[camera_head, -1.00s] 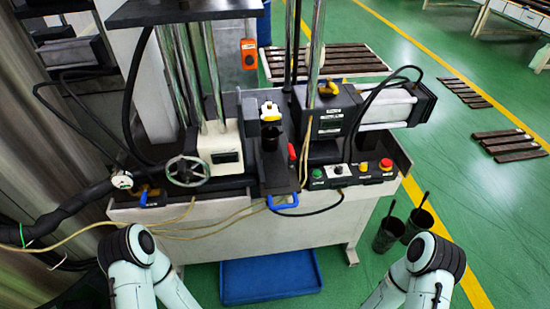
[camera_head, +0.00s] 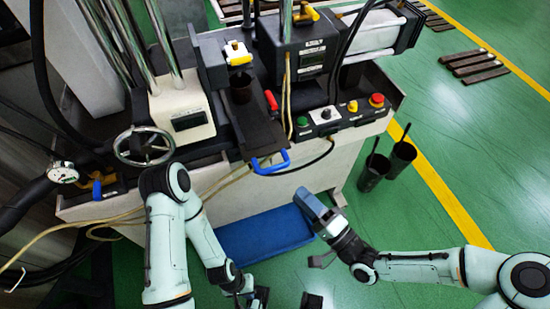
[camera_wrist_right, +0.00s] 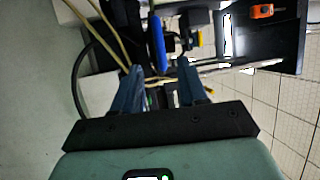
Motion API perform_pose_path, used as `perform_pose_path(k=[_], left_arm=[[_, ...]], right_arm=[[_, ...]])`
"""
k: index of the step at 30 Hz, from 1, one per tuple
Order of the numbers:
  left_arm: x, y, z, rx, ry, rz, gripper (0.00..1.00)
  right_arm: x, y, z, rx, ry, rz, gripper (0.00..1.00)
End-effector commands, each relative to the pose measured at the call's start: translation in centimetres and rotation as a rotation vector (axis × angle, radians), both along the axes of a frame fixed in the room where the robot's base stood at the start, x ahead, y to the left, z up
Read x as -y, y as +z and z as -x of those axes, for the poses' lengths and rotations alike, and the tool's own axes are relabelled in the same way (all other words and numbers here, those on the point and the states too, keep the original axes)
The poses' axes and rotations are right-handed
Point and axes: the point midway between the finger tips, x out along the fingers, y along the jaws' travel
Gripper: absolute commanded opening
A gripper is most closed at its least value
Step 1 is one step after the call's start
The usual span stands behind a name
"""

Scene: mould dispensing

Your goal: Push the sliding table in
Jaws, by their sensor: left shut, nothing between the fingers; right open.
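The sliding table is a dark narrow plate (camera_head: 262,135) on the machine, jutting out at the front edge. Its blue handle (camera_head: 270,163) is at the near end, and a dark cup (camera_head: 240,88) stands further back on it. In the right wrist view the blue handle (camera_wrist_right: 159,45) shows beyond the fingers, in line with the gap between them. My right gripper (camera_head: 313,205) is open and empty, below and right of the handle, apart from it. It also shows in the right wrist view (camera_wrist_right: 160,85). My left gripper (camera_head: 260,297) is shut and empty at the bottom edge, partly cut off.
A handwheel (camera_head: 145,146) and gauge (camera_head: 62,172) are at the machine's left. A button panel (camera_head: 340,115) is right of the plate. A blue tray (camera_head: 262,235) lies on the floor below. Two dark buckets (camera_head: 388,165) stand at right. Hoses cross the front.

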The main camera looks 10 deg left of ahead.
Motion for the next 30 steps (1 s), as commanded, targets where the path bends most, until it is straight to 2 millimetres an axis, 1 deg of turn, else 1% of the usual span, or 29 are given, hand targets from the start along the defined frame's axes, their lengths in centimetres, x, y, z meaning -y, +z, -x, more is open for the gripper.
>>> perform_pose_path(k=[5,12,18,24,30], left_arm=[[0.0,0.1,0.0,0.000,0.000,0.000,0.00],[0.0,0.4,-0.1,0.002,0.000,0.001,0.00],[0.0,0.7,-0.2,0.002,0.000,0.000,0.00],[0.0,0.9,-0.3,0.003,0.000,0.000,0.00],[0.0,0.9,-0.3,0.003,0.000,0.000,0.00]], right_arm=[[-2.1,0.5,-1.2,0.002,0.004,-0.002,0.42],[-6.4,1.4,-4.1,0.000,0.003,-0.001,0.42],[-9.2,1.9,-6.0,0.000,0.001,0.002,0.42],[-10.6,2.1,-6.9,-0.001,-0.001,0.004,0.42],[-10.8,2.1,-7.1,-0.002,-0.001,0.005,0.42]])
